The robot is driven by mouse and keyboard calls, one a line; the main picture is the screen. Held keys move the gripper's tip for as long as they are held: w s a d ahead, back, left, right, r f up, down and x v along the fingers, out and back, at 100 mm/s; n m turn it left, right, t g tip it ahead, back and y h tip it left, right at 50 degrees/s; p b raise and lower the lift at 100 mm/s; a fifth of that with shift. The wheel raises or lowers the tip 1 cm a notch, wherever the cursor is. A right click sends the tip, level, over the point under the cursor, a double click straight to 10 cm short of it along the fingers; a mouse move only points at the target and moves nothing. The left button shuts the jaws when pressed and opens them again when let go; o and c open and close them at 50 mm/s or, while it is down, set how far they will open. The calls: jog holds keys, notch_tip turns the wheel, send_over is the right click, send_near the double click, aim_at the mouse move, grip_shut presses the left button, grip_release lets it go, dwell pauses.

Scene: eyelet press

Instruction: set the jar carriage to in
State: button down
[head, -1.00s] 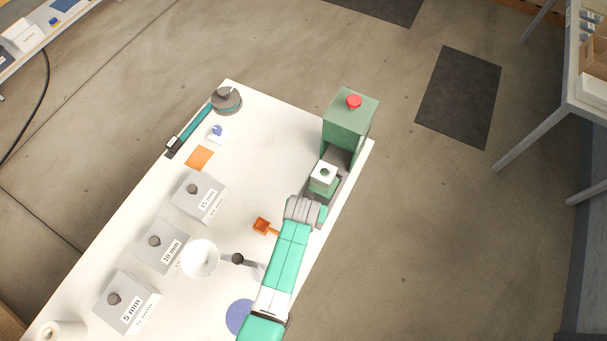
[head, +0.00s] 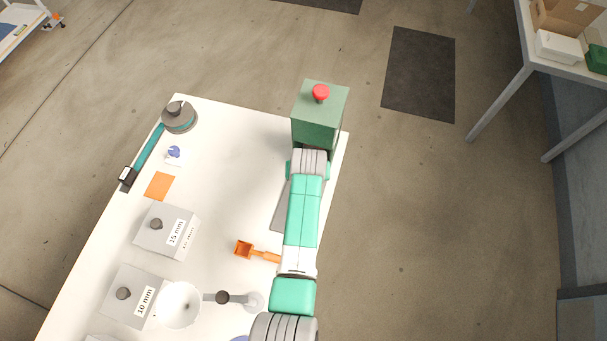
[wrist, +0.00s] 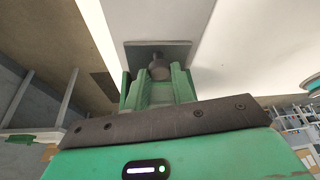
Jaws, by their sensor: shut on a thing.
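The green press (head: 320,115) with a red button on top stands at the table's far right corner. Its grey slide base (head: 281,208) shows beside my arm. The jar carriage is hidden in the head view, under my wrist and the press. My gripper is at the press's front. In the wrist view the fingers of my gripper (wrist: 158,76) are closed around a dark round knob (wrist: 159,67), above a grey plate (wrist: 150,52). I cannot see how far inside the press the carriage sits.
A white bowl (head: 178,304) and grey boxes marked 15 mm (head: 158,232) and 10 mm (head: 122,310) stand further left. The middle of the white table (head: 225,180) is clear.

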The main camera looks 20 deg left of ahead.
jog(key=shift+f, duration=0.15)
jog(key=c, duration=1.2)
grip_release()
jog(key=shift+w, duration=0.15)
jog(key=p+v, duration=0.2)
jog(key=v, duration=0.6)
